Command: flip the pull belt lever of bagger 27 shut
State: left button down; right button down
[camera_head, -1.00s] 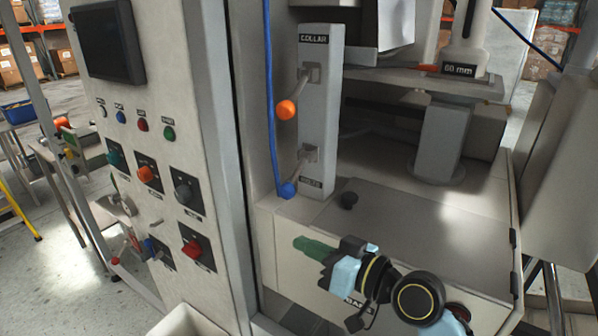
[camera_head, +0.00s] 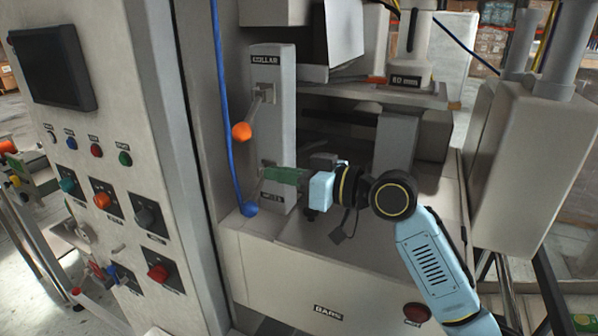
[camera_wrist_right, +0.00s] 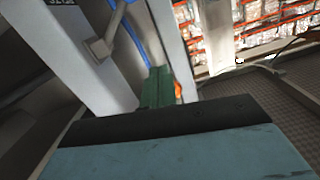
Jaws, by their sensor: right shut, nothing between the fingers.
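A grey upright plate (camera_head: 285,130) carries two levers. The upper lever, under a COLLAR label, ends in an orange ball (camera_head: 241,131). The lower lever ends in a blue ball (camera_head: 249,209), hanging down and left; the label below its pivot is hard to read. My right gripper (camera_head: 268,175), with green fingers, is shut and empty in front of the lower pivot, hiding part of it; I cannot tell whether it touches. In the right wrist view, the green fingers (camera_wrist_right: 158,88) point past a grey lever (camera_wrist_right: 105,38). No bagger number is readable. My left gripper is out of view.
A control cabinet (camera_head: 110,160) with knobs and a dark screen (camera_head: 52,66) stands left. A blue cable (camera_head: 222,110) hangs beside the levers. A BARS panel (camera_head: 328,312) with a red button (camera_head: 417,312) lies below. A grey housing (camera_head: 510,150) stands right.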

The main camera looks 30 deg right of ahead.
aim_at(259, 191)
jog(key=shift+w+a+f+p, duration=0.3)
jog(key=shift+w+a+f, duration=0.55)
jog(key=shift+f, duration=0.2)
jog(key=shift+w+a+f+p, duration=0.3)
jog(key=shift+w+a+f, duration=0.45)
jog(key=shift+f, duration=0.25)
jog(key=shift+s, duration=0.1)
notch_tip(259, 191, down, 2)
jog(key=n+b, duration=0.1)
jog(key=b, duration=0.2)
